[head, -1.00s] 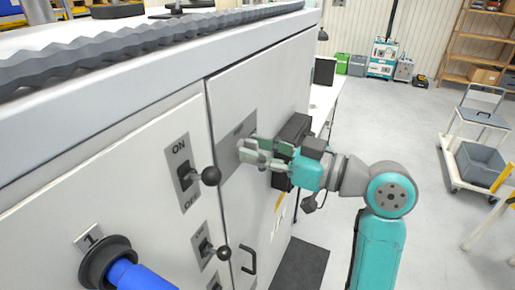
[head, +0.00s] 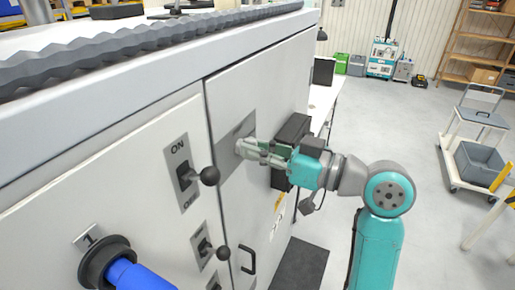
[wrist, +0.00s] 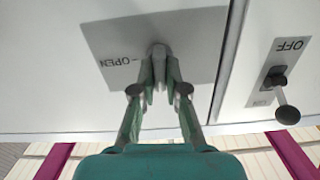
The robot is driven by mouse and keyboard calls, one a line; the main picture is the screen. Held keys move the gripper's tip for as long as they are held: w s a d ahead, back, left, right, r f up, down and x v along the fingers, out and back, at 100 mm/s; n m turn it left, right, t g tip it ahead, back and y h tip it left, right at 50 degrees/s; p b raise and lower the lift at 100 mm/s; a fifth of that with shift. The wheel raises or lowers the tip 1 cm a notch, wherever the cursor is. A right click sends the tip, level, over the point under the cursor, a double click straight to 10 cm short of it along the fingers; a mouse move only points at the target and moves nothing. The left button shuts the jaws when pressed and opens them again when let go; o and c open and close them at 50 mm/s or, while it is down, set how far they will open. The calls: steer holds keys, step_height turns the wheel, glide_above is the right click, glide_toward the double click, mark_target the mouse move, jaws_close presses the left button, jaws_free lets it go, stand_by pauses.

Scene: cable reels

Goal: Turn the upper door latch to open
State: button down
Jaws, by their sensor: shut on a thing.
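The upper door latch (wrist: 156,50) is a small grey knob on a grey plate marked OPEN (wrist: 110,50), set on the cabinet's white door. The plate also shows in the head view (head: 229,147). My gripper (wrist: 160,75) is at the latch with its fingers closed together on it. In the head view my gripper (head: 245,147) reaches the plate from the right. The fingers hide most of the latch, so its exact angle is hard to tell.
An ON/OFF lever with a black ball (head: 209,176) sticks out left of the door seam. Another lever (head: 223,253) and a door handle (head: 249,260) are lower. A blue plug (head: 135,274) juts out at front left. Open floor lies right of my arm.

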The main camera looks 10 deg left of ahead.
steer(key=m, duration=1.3)
steer(key=shift+w+f, duration=0.2)
steer(key=shift+m, duration=2.1)
steer(key=c, duration=1.2)
jaws_free()
steer(key=shift+a, duration=0.15)
